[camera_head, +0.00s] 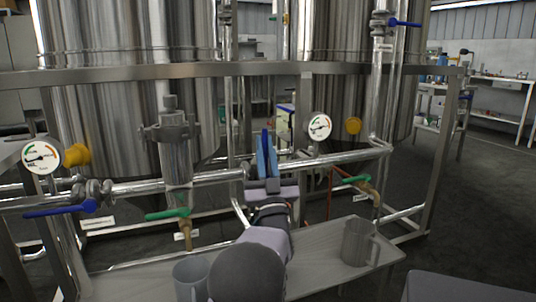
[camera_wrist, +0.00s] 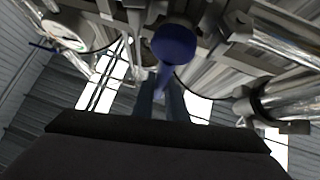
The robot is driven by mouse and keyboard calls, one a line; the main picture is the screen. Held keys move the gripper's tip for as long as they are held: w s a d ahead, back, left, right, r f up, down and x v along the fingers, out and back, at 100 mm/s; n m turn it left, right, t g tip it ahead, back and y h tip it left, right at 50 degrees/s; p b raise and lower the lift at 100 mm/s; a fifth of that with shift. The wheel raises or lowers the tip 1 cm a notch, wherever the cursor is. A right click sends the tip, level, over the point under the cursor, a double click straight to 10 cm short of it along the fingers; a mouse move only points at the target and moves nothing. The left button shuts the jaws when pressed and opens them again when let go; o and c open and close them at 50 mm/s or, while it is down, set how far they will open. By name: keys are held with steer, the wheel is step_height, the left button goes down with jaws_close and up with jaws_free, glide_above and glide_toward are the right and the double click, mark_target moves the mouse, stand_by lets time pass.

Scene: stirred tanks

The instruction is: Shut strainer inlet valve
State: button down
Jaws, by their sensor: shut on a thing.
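My gripper (camera_head: 267,163) is in the middle of the head view, at the horizontal steel pipe. Its jaws are shut on a dark blue valve handle (camera_head: 265,137), which stands upright, across the pipe. In the wrist view the handle's round blue hub (camera_wrist: 174,45) shows, with its narrow lever running down between the fingers (camera_wrist: 160,103). A steel strainer-like body with a clamp (camera_head: 176,150) stands left of the gripper on the same pipe. Another blue lever (camera_head: 60,209) lies along the pipe at the far left. The tag lettering is too small to read, and the gripper hides the held valve's body.
Green-handled taps (camera_head: 167,214) and (camera_head: 356,180) hang below the pipe. Gauges (camera_head: 41,157) and (camera_head: 320,127) flank the gripper, with tanks (camera_head: 120,90) behind. A steel jug (camera_head: 357,242) stands on the shelf (camera_head: 325,262); another (camera_head: 190,279) is beside my arm.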

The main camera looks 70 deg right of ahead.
steer(key=shift+w, duration=0.1)
stand_by(0.3)
steer(key=c, duration=1.8)
jaws_free()
steer(key=shift+o, duration=0.2)
steer(key=p+v, duration=0.1)
steer(key=v, duration=0.6)
steer(key=shift+f, duration=0.2)
steer(key=shift+a, duration=0.15)
